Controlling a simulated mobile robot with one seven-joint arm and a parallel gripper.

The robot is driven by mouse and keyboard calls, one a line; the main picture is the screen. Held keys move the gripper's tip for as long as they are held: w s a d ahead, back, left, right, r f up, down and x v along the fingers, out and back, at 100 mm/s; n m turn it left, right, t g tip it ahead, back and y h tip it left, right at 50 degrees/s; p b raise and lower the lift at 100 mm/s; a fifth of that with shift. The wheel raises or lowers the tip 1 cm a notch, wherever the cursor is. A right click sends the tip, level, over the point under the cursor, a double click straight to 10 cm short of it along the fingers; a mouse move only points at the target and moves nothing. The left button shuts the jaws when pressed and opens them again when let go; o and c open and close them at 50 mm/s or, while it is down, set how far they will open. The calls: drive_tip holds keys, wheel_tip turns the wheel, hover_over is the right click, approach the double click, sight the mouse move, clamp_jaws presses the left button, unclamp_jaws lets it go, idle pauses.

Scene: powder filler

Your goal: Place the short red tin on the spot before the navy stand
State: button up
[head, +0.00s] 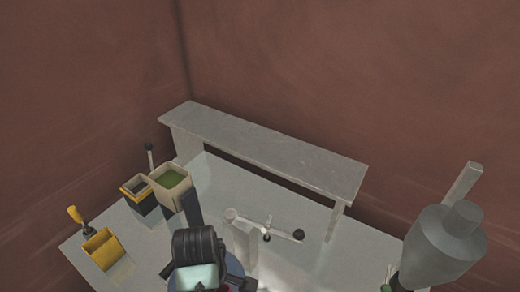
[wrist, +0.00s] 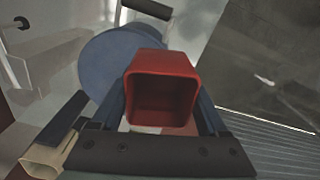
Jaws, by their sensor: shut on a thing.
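In the wrist view the red tin (wrist: 165,62) is square, with its open mouth and dark inside facing the camera. My gripper (wrist: 161,112) is shut on it, with one dark blue finger along each side. A round navy disc (wrist: 106,50), which looks like the navy stand, lies just behind the tin, partly covered by it. I cannot tell whether the tin touches anything below. In the head view my gripper's dark body covers the tin and most of the navy disc (head: 232,268).
A grey raised shelf (head: 265,150) runs along the back. A post with a lever (head: 270,226) stands right of my gripper. A grey hopper (head: 440,248) stands far right.

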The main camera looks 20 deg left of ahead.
drive_tip(key=w+d+f+m, duration=0.1)
drive_tip(key=w+d+m, duration=0.1)
drive_tip(key=d+m, duration=0.8)
drive_tip(key=w+d+f+m, duration=0.1)
drive_tip(key=d+m, duration=0.8)
drive_tip(key=d, duration=0.2)
drive_tip(key=f+b, duration=1.1)
drive_tip(key=f, duration=0.1)
drive_tip(key=f+b, duration=0.5)
drive_tip(key=b, duration=0.1)
drive_tip(key=shift+a+f+b, duration=0.3)
drive_tip(key=shift+a+f, duration=0.1)
drive_tip(key=shift+r, duration=0.1)
